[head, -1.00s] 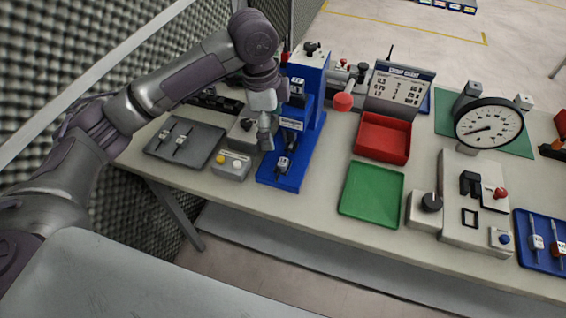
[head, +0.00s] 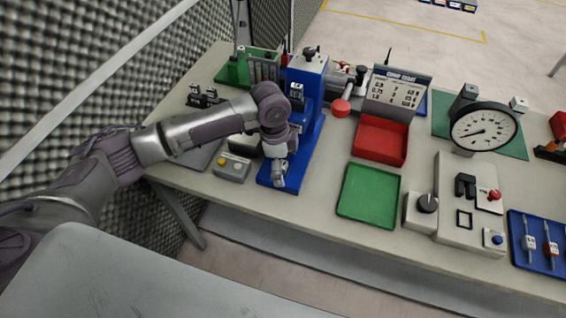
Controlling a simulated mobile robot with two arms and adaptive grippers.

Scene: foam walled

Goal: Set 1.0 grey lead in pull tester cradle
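My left gripper (head: 279,178) points down over the front of the blue press base (head: 301,168). Its fingers are small here, and I cannot tell whether they are open or shut. A lead that lay on this base is now hidden behind the gripper. The pull tester (head: 448,225) stands at the right, with a round dial gauge (head: 484,127) behind it. Its black cradle parts (head: 465,187) show nothing lying in them. Several leads lie in the blue tray (head: 516,255) at the far right; I cannot make out their sizes. My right gripper is not in view.
A green tray (head: 369,193) and a red bin (head: 381,140) stand between the press and the tester, both empty. A crimp chart (head: 397,91) stands behind them. A grey button box (head: 232,168) is left of the press. My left arm covers much of the dark tray (head: 203,157).

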